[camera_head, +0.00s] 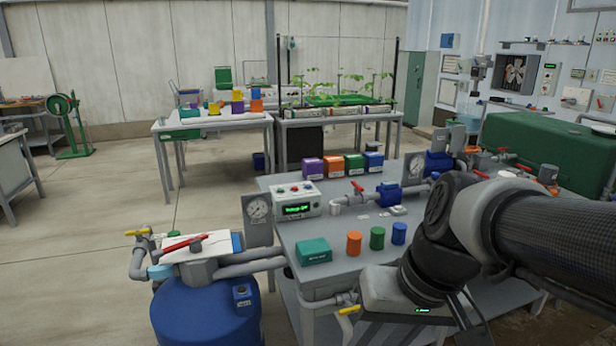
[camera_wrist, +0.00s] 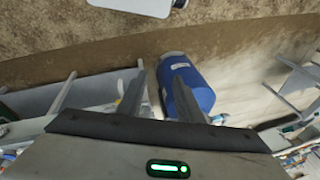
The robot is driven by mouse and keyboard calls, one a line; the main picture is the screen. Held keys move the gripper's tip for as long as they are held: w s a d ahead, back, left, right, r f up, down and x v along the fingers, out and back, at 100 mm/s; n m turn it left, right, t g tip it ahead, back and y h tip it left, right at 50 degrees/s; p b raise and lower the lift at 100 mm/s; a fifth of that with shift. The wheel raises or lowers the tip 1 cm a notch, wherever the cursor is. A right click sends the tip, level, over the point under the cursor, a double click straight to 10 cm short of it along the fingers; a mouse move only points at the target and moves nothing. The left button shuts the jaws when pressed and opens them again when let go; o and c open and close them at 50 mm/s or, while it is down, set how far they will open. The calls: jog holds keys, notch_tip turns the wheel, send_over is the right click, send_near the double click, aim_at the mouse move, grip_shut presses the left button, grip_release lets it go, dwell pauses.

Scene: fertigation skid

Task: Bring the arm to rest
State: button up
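My arm (camera_head: 550,230) reaches in from the right in the head view, bent downward at a black wrist joint. My gripper (camera_head: 425,332) hangs over the front right part of the grey skid table (camera_head: 345,255), with its fingers pointing down toward the picture's lower edge. In the wrist view my gripper (camera_wrist: 159,80) has its two fingers apart, with nothing held between them. A blue tank (camera_wrist: 187,82) shows beyond the fingers, well below them. How far the gripper is above the table is hard to tell.
Orange, green and blue cylinders (camera_head: 377,238) and a teal box (camera_head: 313,251) stand just left of my gripper. A control box (camera_head: 294,199), pipes and pumps (camera_head: 390,193) line the table. A blue tank (camera_head: 206,312) stands front left. The left floor is open.

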jog(key=s+d+r+t+h+p, duration=0.1)
jog(key=d+r+p, duration=0.1)
jog(key=r+p, duration=0.6)
jog(key=d+r+t+h+p, duration=0.1)
jog(key=d+r+t+p, duration=0.1)
jog(key=r+p, duration=0.6)
notch_tip(320, 180, up, 4)
jog(key=shift+s+d+r+m+h, duration=0.1)
jog(key=shift+s+d+m+h, duration=0.1)
jog(key=shift+s+m+h, duration=0.15)
